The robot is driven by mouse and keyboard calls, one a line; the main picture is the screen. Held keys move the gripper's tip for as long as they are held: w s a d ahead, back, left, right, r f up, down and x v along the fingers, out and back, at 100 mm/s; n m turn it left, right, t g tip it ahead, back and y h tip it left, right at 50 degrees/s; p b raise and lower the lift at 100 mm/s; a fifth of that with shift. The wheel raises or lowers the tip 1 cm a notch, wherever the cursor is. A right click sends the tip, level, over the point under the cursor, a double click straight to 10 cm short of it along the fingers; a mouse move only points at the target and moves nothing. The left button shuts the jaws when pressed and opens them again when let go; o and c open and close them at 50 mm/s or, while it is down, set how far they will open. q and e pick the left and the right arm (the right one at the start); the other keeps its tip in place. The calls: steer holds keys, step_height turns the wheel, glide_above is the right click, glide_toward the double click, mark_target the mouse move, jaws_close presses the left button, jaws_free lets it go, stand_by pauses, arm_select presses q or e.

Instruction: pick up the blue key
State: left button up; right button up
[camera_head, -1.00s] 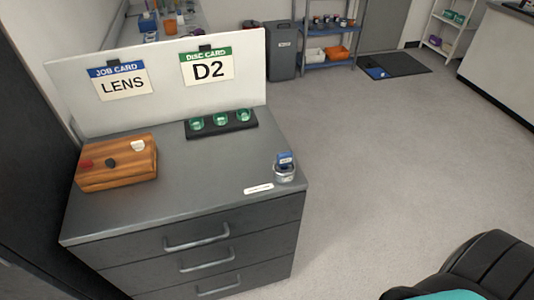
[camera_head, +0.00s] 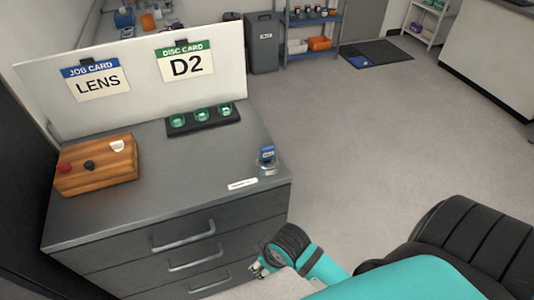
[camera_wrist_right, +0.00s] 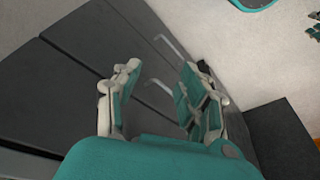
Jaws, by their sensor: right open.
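The blue key (camera_head: 267,153) stands upright in a small clear round holder (camera_head: 267,168) near the right front corner of the grey cabinet top. My right gripper (camera_head: 258,268) is low in front of the cabinet drawers, below and apart from the key. In the right wrist view its two fingers (camera_wrist_right: 160,100) are spread with nothing between them, and they face the dark drawer fronts. The key does not show in the right wrist view. My left gripper is not in view.
On the cabinet top (camera_head: 170,190) are a wooden block (camera_head: 95,178) with coloured knobs, a black rack (camera_head: 215,123) of green discs and a white label (camera_head: 242,184). A white board (camera_head: 130,110) with cards stands behind. Drawer handles (camera_head: 185,238) stick out. Open floor lies right.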

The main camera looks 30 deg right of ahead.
steer(key=w+a+r+n+y, duration=0.1)
steer(key=w+a+r+n, duration=0.2)
steer(key=w+r+n, duration=0.45)
step_height(320, 180, up, 27)
steer(key=n+g+h, duration=0.2)
steer(key=n+g, duration=0.1)
steer(key=n, duration=0.1)
glide_above(268, 147)
step_height(268, 147, down, 12)
steer(key=shift+r+p, duration=0.15)
steer(key=shift+p, duration=0.6)
step_height(268, 147, down, 4)
steer(key=shift+f+p, duration=0.1)
steer(key=shift+p, duration=0.75)
steer(key=shift+w+f, duration=0.1)
steer(key=shift+f, duration=0.45)
jaws_close()
